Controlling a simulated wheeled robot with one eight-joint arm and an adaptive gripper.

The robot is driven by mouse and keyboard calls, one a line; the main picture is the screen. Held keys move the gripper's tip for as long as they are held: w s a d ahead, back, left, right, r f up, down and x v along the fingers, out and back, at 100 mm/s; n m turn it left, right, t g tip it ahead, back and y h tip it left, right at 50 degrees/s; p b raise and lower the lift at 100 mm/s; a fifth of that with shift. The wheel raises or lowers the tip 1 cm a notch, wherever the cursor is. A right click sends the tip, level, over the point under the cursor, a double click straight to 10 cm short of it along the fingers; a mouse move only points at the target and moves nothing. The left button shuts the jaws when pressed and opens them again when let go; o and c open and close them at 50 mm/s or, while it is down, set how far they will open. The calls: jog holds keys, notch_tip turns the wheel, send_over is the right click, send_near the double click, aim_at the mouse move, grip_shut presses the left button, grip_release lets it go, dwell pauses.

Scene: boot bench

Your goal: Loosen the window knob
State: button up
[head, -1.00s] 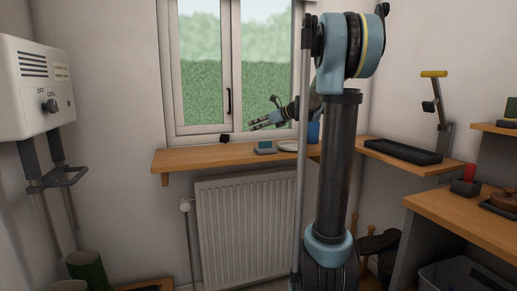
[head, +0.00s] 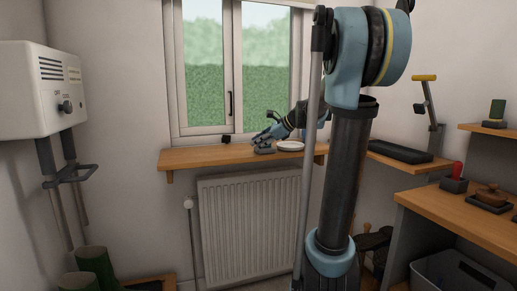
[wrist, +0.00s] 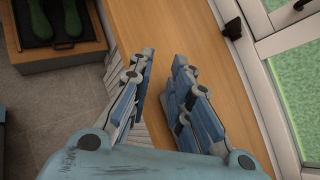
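A small black knob (head: 226,139) sits low on the window frame, just above the wooden sill shelf. In the wrist view the black knob (wrist: 232,28) shows at upper right, beside the white frame. My gripper (head: 258,145) hangs low over the shelf, to the right of the knob and apart from it. In the wrist view my gripper (wrist: 164,58) has its two fingers apart with nothing between them. The window also has a tall black handle (head: 230,103) on its middle post.
The wooden shelf (head: 195,158) runs under the window above a white radiator (head: 248,225). A boiler (head: 35,90) hangs at left. Green boots (wrist: 65,20) stand in a tray.

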jog(key=shift+s+d+f+n, duration=0.1)
jog(key=shift+s+f+n, duration=0.15)
jog(key=shift+s, duration=0.3)
jog(key=shift+s+f+n, duration=0.15)
jog(key=shift+s+f, duration=0.05)
jog(key=shift+s, duration=0.3)
